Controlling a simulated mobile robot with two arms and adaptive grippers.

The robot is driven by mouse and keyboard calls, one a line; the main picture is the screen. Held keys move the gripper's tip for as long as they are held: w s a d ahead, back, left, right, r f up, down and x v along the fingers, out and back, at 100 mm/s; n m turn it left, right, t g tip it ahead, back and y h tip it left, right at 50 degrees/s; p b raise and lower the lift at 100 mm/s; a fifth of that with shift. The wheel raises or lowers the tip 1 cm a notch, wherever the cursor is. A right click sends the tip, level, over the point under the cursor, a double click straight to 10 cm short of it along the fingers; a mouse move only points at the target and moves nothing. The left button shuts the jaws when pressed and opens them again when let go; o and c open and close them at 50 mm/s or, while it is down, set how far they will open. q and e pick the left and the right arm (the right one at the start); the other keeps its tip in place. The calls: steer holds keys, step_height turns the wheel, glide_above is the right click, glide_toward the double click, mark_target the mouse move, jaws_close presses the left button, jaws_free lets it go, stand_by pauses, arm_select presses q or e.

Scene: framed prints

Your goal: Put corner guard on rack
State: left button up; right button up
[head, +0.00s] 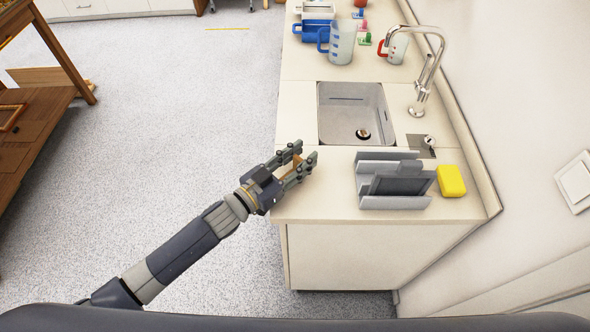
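A small orange-brown piece (296,161), perhaps the corner guard, shows between the fingers of my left gripper (304,153) at the left edge of the counter. It is largely covered by the fingers, so its shape is unclear. The fingers stand apart on either side of it, and I cannot tell whether they touch it. The grey rack (394,202) stands on the counter to the right of my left gripper, with upright slots and a dark flat panel (398,186) in it. My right gripper is not in view.
A yellow sponge (451,181) lies right of the rack. Behind are a sink (355,104) and a tall faucet (424,80). Measuring jugs (342,44) stand farther back. The counter between my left gripper and the rack is clear. A wall bounds the right side.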

arm_select(q)
steer(key=c, duration=0.3)
steer(key=shift+r, duration=0.15)
steer(key=shift+r, duration=0.5)
step_height(320, 180, up, 2)
steer(key=shift+r, duration=0.2)
steer(key=shift+s+a+r+b, duration=0.2)
steer(key=shift+s+a+b, duration=0.4)
steer(key=shift+s, duration=2)
steer(key=shift+s+a+r+b, duration=0.25)
steer(key=shift+s+a+b, duration=0.35)
steer(key=shift+s, duration=2)
steer(key=shift+s+a+r+b, duration=0.3)
steer(key=shift+s+a, duration=0.45)
steer(key=shift+s, duration=1.85)
